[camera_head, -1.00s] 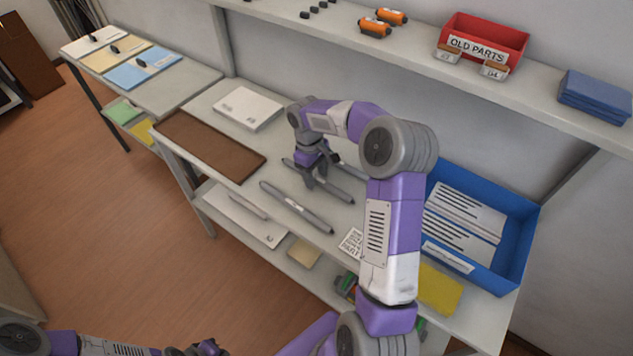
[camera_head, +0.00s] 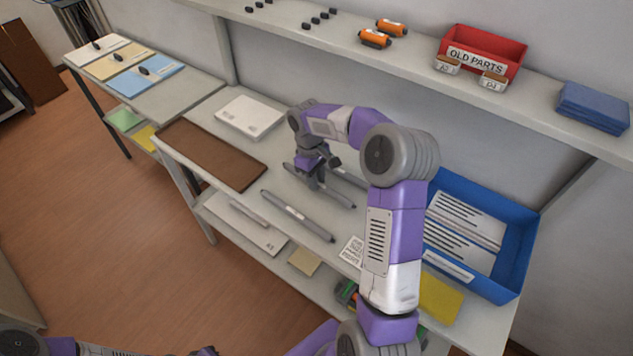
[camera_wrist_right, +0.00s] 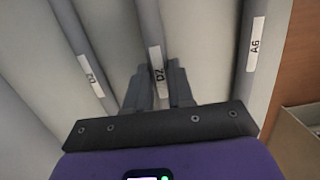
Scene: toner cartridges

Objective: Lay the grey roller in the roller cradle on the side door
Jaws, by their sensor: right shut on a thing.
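Several grey rollers lie side by side on the bench top. My right gripper (camera_head: 318,182) points down and is shut on the middle roller (camera_head: 337,196). In the right wrist view this roller (camera_wrist_right: 149,30) carries the label D2 and passes between the fingers (camera_wrist_right: 160,92). A front roller (camera_head: 297,215) lies nearer; in the wrist view the roller on the right (camera_wrist_right: 254,50) is labelled A6. A back roller (camera_head: 350,178) is partly hidden by my arm. Only a dark bit of my left gripper (camera_head: 205,351) shows at the bottom edge. I cannot make out which panel is the side door.
A brown mat (camera_head: 208,155) and a white panel (camera_head: 249,117) lie on the bench left of the rollers. A blue bin (camera_head: 513,265) stands at the right. The lower shelf holds another white panel (camera_head: 262,237). A red OLD PARTS bin (camera_head: 490,42) is above.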

